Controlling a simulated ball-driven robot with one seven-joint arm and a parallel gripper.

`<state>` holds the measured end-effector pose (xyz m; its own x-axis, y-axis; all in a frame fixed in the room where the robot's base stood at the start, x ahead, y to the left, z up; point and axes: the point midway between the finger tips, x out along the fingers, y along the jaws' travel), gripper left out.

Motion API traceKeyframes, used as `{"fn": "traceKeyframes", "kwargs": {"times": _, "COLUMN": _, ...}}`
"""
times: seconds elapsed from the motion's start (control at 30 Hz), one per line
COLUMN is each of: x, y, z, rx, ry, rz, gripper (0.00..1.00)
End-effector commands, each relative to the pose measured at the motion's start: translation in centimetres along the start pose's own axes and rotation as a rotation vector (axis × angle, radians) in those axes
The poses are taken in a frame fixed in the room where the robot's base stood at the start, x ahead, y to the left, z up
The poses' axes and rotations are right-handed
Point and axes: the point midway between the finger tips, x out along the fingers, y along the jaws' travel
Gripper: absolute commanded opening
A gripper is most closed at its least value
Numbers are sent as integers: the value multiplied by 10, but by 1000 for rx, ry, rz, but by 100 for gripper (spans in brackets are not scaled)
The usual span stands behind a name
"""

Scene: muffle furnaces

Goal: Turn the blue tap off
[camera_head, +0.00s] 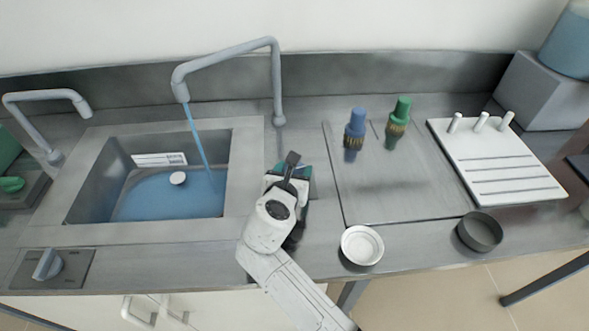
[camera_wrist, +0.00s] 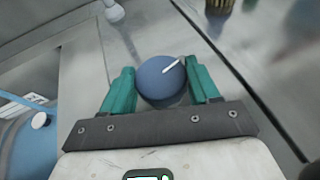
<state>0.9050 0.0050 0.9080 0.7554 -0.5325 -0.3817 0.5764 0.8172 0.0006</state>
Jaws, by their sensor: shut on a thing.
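The blue tap knob (camera_wrist: 162,82) is round with a white pointer line on its top. It sits between the two teal fingers of my gripper (camera_head: 291,170), which are shut on it from both sides in the wrist view. In the head view my gripper hides the knob, at the right edge of the sink. The grey spout (camera_head: 225,52) arches over the sink (camera_head: 240,170). A blue stream (camera_head: 198,138) runs from it into blue water (camera_head: 160,200) in the basin.
Blue (camera_head: 355,128) and green (camera_head: 398,120) fittings stand on the panel to the right. A white dish (camera_head: 361,246) and a dark dish (camera_head: 480,232) sit near the front edge. A grey dial (camera_head: 48,265) is at the front left. A white pegged board (camera_head: 500,165) lies further right.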

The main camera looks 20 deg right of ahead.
Motion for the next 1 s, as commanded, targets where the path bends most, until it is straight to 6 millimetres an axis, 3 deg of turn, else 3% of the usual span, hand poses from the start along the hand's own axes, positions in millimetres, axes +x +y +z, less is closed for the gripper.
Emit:
{"fn": "traceKeyframes", "kwargs": {"times": 0.4, "x": 0, "y": 3, "z": 0, "rx": 92, "ry": 2, "rz": -229, "gripper": 30}}
{"fn": "traceKeyframes", "kwargs": {"times": 1.0, "x": 1, "y": 3, "z": -1, "rx": 116, "ry": 3, "rz": -283, "gripper": 30}}
